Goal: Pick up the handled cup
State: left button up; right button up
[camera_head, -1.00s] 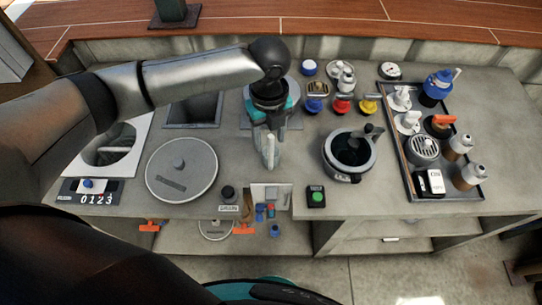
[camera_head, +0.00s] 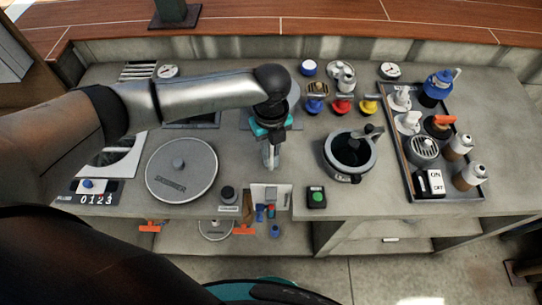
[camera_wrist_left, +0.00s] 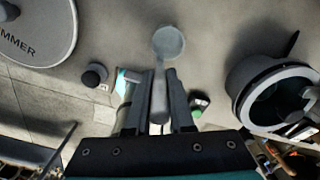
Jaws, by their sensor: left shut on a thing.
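The handled cup (camera_wrist_left: 168,43) is a small, round grey cup on a long straight handle. In the left wrist view its round end lies ahead of my fingertips, and its handle runs back between the fingers. My left gripper (camera_wrist_left: 158,98) is shut on that handle. In the head view my left gripper (camera_head: 270,158) points down over the middle of the counter, left of the dark pot. The cup is hard to make out there against the fingers and the grey counter. I cannot tell whether the cup touches the counter. My right gripper is not in view.
A dark pot (camera_head: 332,155) stands right of the gripper, and a round grey lid (camera_head: 181,192) lies left. A green-button box (camera_head: 316,198) sits at the front edge. Coloured knobs (camera_head: 343,106) stand behind. A tray (camera_head: 461,194) of bottles and fittings is at right.

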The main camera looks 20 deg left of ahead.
pick_arm(q)
grip_shut()
dwell(0.9)
jog(key=shift+r, duration=0.1)
notch_tip(320, 180, up, 20)
jog(key=p, duration=0.1)
dwell(0.4)
